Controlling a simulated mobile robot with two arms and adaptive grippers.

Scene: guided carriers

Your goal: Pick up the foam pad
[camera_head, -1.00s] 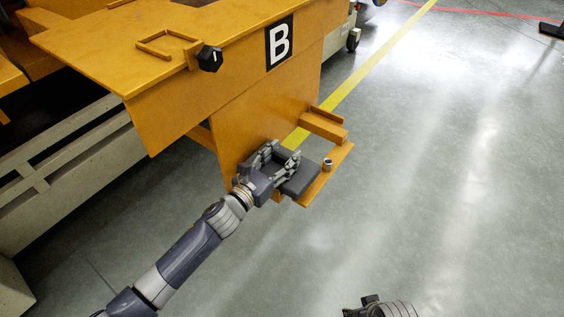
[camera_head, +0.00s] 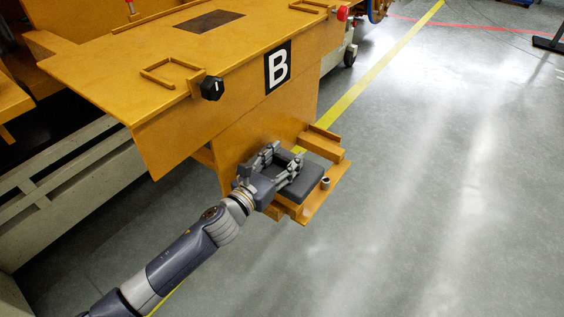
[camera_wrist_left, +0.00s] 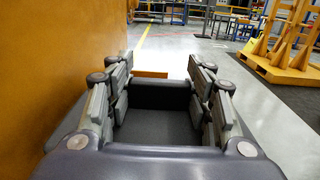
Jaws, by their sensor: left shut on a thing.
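The foam pad (camera_head: 314,180) is a dark grey slab at the low orange ledge (camera_head: 326,197) of the carrier marked B. My left gripper (camera_head: 287,157) reaches it from the left and is shut on it, covering its near left part. In the left wrist view the dark pad (camera_wrist_left: 155,128) shows between the two fingers (camera_wrist_left: 160,88). Orange shows below the pad's front edge; I cannot tell whether the pad is clear of the ledge. My right gripper is out of view.
The floor to the right (camera_head: 440,200) is clear.

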